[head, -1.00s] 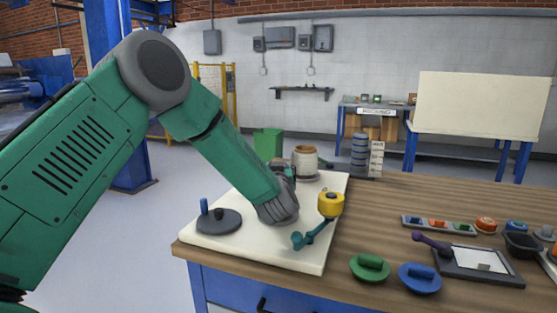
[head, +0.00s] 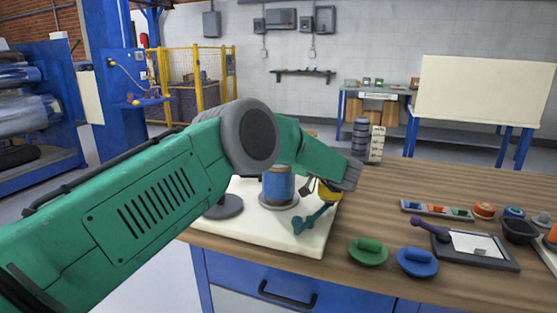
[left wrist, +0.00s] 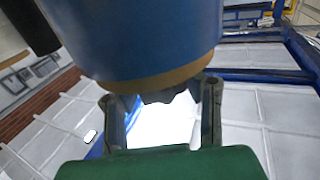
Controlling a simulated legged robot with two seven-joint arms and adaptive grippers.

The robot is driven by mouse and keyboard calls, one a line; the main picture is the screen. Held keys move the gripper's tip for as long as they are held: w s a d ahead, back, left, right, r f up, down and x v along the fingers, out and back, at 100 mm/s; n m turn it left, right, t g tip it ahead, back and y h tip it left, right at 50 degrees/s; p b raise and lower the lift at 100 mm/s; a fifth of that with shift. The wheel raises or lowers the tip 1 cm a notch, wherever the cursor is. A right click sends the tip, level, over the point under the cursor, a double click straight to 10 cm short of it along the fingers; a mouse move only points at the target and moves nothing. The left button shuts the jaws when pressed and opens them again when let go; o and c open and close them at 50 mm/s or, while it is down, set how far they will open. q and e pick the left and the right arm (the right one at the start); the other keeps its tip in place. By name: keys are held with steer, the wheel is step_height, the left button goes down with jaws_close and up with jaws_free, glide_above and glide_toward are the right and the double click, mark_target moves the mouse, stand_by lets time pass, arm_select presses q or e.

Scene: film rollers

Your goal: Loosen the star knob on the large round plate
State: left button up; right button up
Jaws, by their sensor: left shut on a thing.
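My left gripper (left wrist: 162,108) has its two fingers on either side of a dark lobed knob (left wrist: 160,97). The knob looks like the star knob and sits against the tan rim of a blue cylinder (left wrist: 150,35); its far part is hidden. In the head view my left gripper (head: 313,187) is partly hidden behind its wrist, beside a yellow cap (head: 329,198) and right of a blue cylinder (head: 278,186) on a round grey plate (head: 279,204). I cannot tell in the head view which part the fingers hold. My right gripper is out of view.
A teal handle (head: 310,222) lies on the white board (head: 310,246). A dark grey disc (head: 226,208) is partly behind my arm.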

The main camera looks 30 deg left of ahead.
arm_select(q)
steer(key=shift+d+f+n+g+b, duration=0.1)
steer(key=shift+f+n+g+b, duration=0.1)
steer(key=shift+n+g+b, duration=0.4)
steer(key=shift+f+n+g+b, duration=0.15)
steer(key=shift+n+g+b, duration=0.15)
steer(key=shift+g+b, duration=0.55)
steer(key=shift+r+g, duration=0.1)
steer(key=shift+g, duration=0.25)
steer(key=shift+r, duration=0.1)
steer(key=o, duration=1.2)
steer(key=shift+w, duration=0.25)
steer(key=shift+r, duration=0.1)
